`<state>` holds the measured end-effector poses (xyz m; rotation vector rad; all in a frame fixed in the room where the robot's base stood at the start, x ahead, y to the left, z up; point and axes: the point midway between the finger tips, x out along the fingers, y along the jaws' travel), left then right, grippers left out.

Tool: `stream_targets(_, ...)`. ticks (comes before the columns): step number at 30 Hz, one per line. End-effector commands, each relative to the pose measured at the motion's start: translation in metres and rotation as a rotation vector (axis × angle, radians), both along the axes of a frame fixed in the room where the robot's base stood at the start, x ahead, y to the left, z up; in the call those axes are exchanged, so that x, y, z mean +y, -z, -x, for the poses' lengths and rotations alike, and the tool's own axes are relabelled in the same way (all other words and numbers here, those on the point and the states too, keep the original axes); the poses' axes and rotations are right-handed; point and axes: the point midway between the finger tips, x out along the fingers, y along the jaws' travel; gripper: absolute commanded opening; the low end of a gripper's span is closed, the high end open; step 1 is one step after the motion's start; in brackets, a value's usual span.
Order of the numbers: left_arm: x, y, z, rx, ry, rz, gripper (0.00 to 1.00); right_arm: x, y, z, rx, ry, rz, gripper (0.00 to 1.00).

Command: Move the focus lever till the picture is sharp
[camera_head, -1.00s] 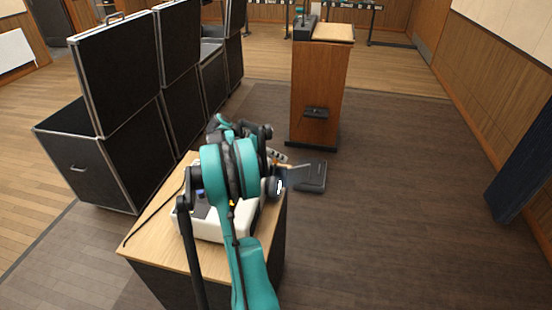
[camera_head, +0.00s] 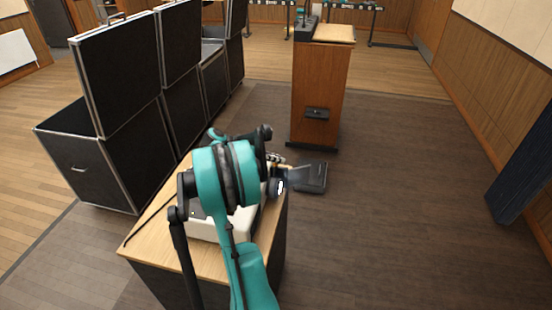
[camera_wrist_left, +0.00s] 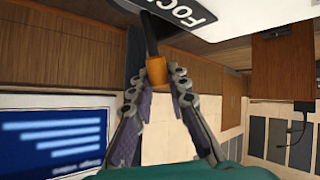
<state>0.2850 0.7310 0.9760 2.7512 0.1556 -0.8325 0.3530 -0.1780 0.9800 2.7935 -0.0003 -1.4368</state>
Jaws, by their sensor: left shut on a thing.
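The focus lever (camera_wrist_left: 150,38) is a dark rod with an orange knob in the left wrist view. It sticks out of the white projector (camera_wrist_left: 245,15) beside a dark label reading "FOC". My left gripper (camera_wrist_left: 161,76) is shut on the orange knob, one finger on each side. In the head view the projector (camera_head: 205,226) stands on a wooden-topped stand, mostly hidden by my teal arm, with its lens (camera_head: 277,187) lit. The projected picture (camera_wrist_left: 60,140) in the left wrist view is a blue panel with blurred white lines. My right gripper is out of view.
Black cases (camera_head: 115,90) stand close on the left. Floor on the right is open.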

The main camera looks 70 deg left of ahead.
Motion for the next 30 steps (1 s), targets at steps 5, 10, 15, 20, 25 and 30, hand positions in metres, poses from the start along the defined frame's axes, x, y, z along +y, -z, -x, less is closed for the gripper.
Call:
stream_targets(5,0.0,0.0,0.0,0.002,0.001,0.001,0.34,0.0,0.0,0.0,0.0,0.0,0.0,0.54)
stream_targets(10,0.0,0.0,0.0,0.002,0.001,0.001,0.38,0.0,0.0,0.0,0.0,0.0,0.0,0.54)
stream_targets(15,0.0,-0.001,0.001,0.002,0.001,0.002,0.38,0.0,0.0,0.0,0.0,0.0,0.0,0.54)
stream_targets(20,0.0,-0.01,0.016,0.002,-0.002,0.002,0.38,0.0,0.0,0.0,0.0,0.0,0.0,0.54)
stream_targets(25,-0.001,-0.031,0.047,0.001,-0.004,0.002,0.38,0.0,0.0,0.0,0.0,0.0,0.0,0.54)
stream_targets(30,-0.002,-0.051,0.076,0.001,-0.003,0.002,0.38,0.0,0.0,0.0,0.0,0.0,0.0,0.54)
